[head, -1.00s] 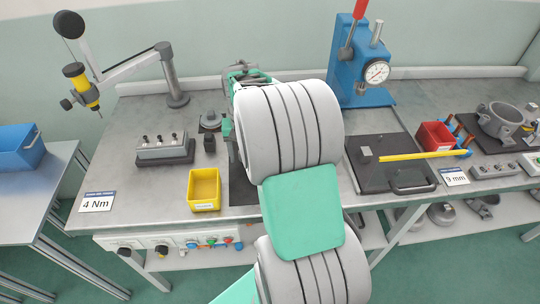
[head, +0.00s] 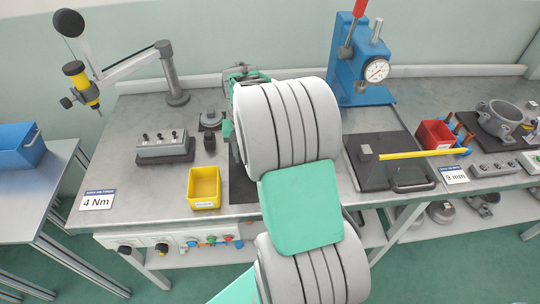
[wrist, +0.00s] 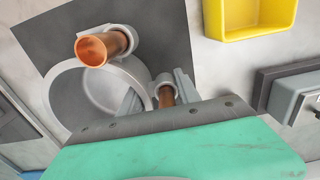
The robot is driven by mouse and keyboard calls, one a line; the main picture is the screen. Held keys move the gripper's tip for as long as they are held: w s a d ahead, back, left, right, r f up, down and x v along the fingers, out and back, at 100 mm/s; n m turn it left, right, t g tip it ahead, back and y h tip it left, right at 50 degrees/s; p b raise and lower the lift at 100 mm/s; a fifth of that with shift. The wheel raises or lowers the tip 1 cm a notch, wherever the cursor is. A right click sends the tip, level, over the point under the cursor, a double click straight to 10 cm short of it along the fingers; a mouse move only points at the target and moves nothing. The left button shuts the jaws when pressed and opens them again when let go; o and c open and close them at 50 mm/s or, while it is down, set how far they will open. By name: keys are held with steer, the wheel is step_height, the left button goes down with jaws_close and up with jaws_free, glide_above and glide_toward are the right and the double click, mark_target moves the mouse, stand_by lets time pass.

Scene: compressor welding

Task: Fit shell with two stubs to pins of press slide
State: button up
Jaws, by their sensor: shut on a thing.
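The shell (wrist: 65,97) is a pale grey open cup in the wrist view, with two copper stubs set in grey collars. One stub (wrist: 92,50) points up toward the camera. The other stub (wrist: 167,96) is between the fingers of my gripper (wrist: 158,92), which is shut on the shell at this stub. A dark mat (wrist: 170,20) shows behind the shell; I cannot tell the gap between them. In the head view my arm hides the shell and fingertips. The blue press (head: 350,65) stands at the back. A black slide plate (head: 370,178) with a handle lies before it; I cannot make out its pins.
A yellow bin (head: 204,188) stands left of the mat, with a grey block with knobs (head: 160,146) behind it. A red bin (head: 435,134) and a ring-shaped housing (head: 500,120) are at right.

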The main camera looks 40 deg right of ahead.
jaws_close()
steer(key=shift+r, duration=0.15)
steer(key=shift+w+r, duration=0.1)
steer(key=shift+r, duration=0.6)
steer(key=s+d+r+b, duration=0.2)
steer(key=s+d+r, duration=0.6)
steer(key=s+r, duration=0.3)
steer(key=shift+s+d+r+b, duration=0.15)
steer(key=shift+d+r+b, duration=0.05)
steer(key=shift+d+b, duration=0.1)
